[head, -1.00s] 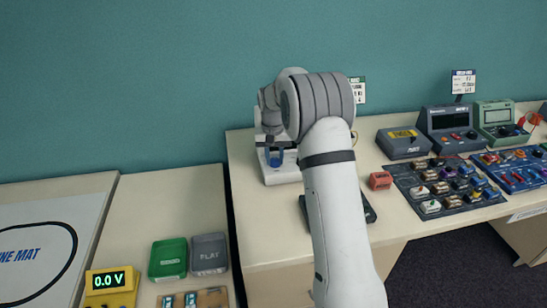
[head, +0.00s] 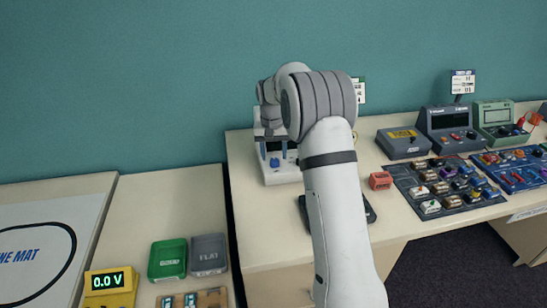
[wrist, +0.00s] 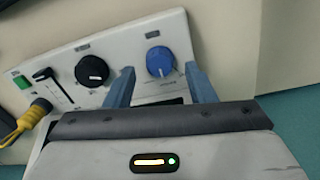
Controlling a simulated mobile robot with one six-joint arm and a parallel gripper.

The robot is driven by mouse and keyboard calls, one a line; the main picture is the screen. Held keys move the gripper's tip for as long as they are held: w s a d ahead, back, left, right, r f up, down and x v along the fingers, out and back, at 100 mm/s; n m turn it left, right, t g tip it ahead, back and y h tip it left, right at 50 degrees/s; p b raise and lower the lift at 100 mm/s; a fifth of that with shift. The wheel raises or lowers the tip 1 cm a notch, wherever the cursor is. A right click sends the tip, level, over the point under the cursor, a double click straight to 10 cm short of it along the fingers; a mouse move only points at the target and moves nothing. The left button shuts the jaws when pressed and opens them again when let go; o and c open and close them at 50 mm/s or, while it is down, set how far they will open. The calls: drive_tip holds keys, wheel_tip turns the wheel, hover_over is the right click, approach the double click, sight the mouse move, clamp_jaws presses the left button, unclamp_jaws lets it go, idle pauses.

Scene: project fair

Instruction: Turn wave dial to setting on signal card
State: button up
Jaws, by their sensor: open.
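A white panel device (head: 285,175) stands on the bench behind my arm. In the wrist view its panel (wrist: 125,62) carries a blue dial (wrist: 159,61) and a black dial (wrist: 91,70). The labels are too small to read, so I cannot tell which is the wave dial. My gripper (wrist: 161,82) is open, its blue fingers on either side of the blue dial and apart from it. In the head view my gripper (head: 273,149) is over the device, with the blue dial (head: 274,162) just below. A card (head: 360,91) behind my arm is partly hidden and unreadable.
The panel also has a slider (wrist: 48,82), a green button (wrist: 22,82) and a yellow plug (wrist: 36,113). A red block (head: 380,180), dark meters and component boards fill the right bench. A second card (head: 463,82) stands there. A yellow meter (head: 110,287) is at front left.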

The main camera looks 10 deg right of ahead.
sight(273, 160)
wheel_tip(273, 160, up, 6)
drive_tip(key=shift+a+f, duration=0.1)
drive_tip(key=shift+a, duration=0.05)
idle(0.3)
drive_tip(key=s+r+n+t, duration=0.1)
drive_tip(key=s+r, duration=0.3)
drive_tip(key=s, duration=0.5)
drive_tip(key=s+r+t, duration=0.1)
drive_tip(key=s+r, duration=0.3)
drive_tip(key=s, duration=0.5)
drive_tip(key=s+f, duration=0.2)
drive_tip(key=s, duration=0.8)
drive_tip(key=s+f+n+t, duration=0.1)
drive_tip(key=s+f, duration=0.1)
drive_tip(key=s, duration=0.8)
drive_tip(key=shift+y, duration=0.3)
